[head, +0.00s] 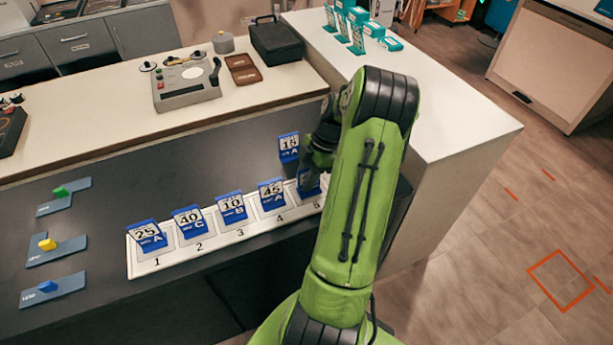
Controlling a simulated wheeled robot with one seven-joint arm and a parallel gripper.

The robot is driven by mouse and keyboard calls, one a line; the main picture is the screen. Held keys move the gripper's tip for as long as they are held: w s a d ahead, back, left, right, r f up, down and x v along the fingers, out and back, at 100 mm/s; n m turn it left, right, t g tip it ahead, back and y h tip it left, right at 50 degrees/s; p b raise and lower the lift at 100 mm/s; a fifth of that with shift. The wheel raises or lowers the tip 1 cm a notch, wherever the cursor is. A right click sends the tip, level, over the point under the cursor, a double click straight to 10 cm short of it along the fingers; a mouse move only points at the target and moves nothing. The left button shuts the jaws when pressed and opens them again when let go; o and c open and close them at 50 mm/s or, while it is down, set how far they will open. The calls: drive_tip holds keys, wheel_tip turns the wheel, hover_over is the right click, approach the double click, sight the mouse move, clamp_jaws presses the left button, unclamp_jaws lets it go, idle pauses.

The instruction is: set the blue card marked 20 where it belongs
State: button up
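A white tray (205,254) with slots numbered from 1 to 5 lies on the dark counter. Blue cards stand in it: 25 A (147,236) in slot 1, 40 C (189,221) in slot 2, 10 B (232,208) in slot 3, 45 A (272,195) in slot 4. My gripper (311,172) is over slot 5, mostly hidden by my green arm. A blue card (308,187) is right below it at slot 5; its number is hidden. I cannot tell whether the fingers hold it. No card readable as 20 shows.
A blue card 15 A (288,146) stands behind the tray, close to my gripper. Three blue-grey plates with green, yellow and blue pieces (56,246) lie at left. A grey device (186,83) and a black case (276,42) stand on the pale counter behind.

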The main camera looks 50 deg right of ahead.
drive_tip(key=shift+o, duration=0.7)
